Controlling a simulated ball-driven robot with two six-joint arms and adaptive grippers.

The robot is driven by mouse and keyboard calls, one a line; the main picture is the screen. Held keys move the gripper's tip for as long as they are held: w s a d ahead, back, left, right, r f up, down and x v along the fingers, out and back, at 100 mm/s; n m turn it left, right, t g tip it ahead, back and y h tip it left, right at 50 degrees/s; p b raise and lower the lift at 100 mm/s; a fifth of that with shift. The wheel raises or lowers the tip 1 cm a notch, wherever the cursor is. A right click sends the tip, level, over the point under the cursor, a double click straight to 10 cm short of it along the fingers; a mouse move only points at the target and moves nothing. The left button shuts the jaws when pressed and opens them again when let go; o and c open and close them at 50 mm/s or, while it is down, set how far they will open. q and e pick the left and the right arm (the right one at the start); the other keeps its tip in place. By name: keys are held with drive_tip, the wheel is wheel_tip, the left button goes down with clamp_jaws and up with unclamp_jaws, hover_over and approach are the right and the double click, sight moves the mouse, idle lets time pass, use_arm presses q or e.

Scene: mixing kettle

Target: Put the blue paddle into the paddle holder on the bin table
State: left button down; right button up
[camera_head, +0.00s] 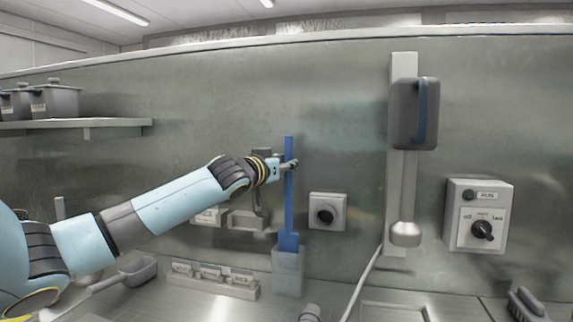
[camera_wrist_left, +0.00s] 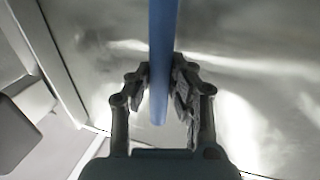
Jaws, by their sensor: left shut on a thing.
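The blue paddle (camera_head: 289,206) stands upright in the head view. My left gripper (camera_head: 290,164) is shut on its shaft, partway up. The paddle's lower end is at the mouth of a pale grey upright box, which looks like the paddle holder (camera_head: 287,274); I cannot tell how deep the end sits inside. In the left wrist view the blue shaft (camera_wrist_left: 162,50) passes between the fingers of my left gripper (camera_wrist_left: 163,88). My right gripper does not show.
A low rack with labelled compartments (camera_head: 215,283) stands left of the holder. A scoop (camera_head: 138,270) lies farther left. A knob box (camera_head: 326,212) is on the wall behind. A grey wall unit (camera_head: 414,114) hangs to the right, with a cable (camera_head: 361,284) below. A brush (camera_head: 526,303) lies front right.

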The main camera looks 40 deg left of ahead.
sight(286, 189)
use_arm(q)
drive_tip(key=shift+f+b, duration=1.85)
drive_tip(key=shift+f, duration=1.25)
drive_tip(key=c, duration=0.7)
unclamp_jaws()
drive_tip(key=shift+s, duration=0.1)
drive_tip(key=shift+s+d+f+b, duration=0.1)
drive_tip(key=shift+s+b, duration=0.3)
drive_tip(key=shift+s, duration=0.1)
drive_tip(key=shift+b+v, duration=0.5)
drive_tip(key=shift+v, duration=1.2)
drive_tip(key=shift+p+v, duration=0.3)
drive_tip(key=shift+v, duration=0.9)
